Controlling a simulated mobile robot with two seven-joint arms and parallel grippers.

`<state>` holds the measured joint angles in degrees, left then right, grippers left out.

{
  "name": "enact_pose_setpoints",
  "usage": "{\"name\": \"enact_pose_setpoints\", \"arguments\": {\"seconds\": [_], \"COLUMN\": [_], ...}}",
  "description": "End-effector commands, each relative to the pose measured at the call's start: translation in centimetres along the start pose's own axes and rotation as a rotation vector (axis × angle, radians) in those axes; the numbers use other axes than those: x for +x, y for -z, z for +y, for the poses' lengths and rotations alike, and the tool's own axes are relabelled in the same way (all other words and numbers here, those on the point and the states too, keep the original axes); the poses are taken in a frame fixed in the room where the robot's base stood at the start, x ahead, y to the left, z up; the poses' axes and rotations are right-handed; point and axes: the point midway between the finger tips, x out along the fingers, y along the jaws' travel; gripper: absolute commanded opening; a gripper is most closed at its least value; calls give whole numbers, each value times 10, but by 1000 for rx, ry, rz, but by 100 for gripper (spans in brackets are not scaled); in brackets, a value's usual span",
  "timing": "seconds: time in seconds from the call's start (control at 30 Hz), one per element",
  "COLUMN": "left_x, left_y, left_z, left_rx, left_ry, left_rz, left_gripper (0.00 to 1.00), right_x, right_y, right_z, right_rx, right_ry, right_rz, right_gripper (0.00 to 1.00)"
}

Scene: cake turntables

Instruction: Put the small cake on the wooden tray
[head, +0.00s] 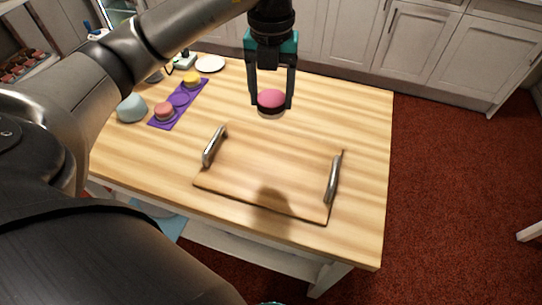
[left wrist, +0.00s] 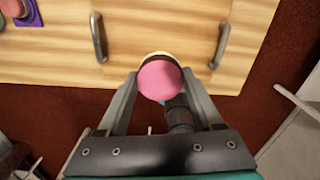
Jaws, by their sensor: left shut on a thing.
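The small cake (head: 271,98) has a pink top and a dark side. My left gripper (head: 271,104) is shut on it and holds it above the table, at the far side of the wooden tray. The cake also shows in the left wrist view (left wrist: 160,80), between the two fingers of my left gripper (left wrist: 160,82). The wooden tray (head: 265,180) lies flat on the table with a metal handle at its left and right ends. A shadow falls on its front part. Part of the tray shows in the left wrist view (left wrist: 155,30). My right gripper is not in view.
A purple mat (head: 160,121) with a yellow cake (head: 192,79) and a salmon-pink cake (head: 165,111) lies at the back left. A pale blue bowl-like thing (head: 132,108) and a white plate (head: 210,64) are near it. The table's right side (head: 365,130) is clear.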

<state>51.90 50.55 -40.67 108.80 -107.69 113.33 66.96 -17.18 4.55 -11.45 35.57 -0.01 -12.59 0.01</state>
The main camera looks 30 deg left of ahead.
Motion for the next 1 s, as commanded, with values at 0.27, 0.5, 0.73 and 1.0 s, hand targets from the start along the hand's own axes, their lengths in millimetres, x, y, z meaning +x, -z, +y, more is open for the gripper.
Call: {"name": "enact_pose_setpoints", "arguments": {"seconds": [0.27,0.5,0.73,1.0], "left_x": [76,132,150,187], "left_y": [2,2,1,2], "left_z": [1,1,1,1], "left_rx": [2,2,3,3], "left_ry": [-4,-3,-2,-2], "left_rz": [8,5,2,5], "left_gripper": [7,7,7,7], "right_x": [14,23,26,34], "right_y": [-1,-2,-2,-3], "right_z": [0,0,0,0], "right_rx": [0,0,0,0], "right_ry": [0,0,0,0], "right_rz": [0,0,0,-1], "right_gripper": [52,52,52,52]}}
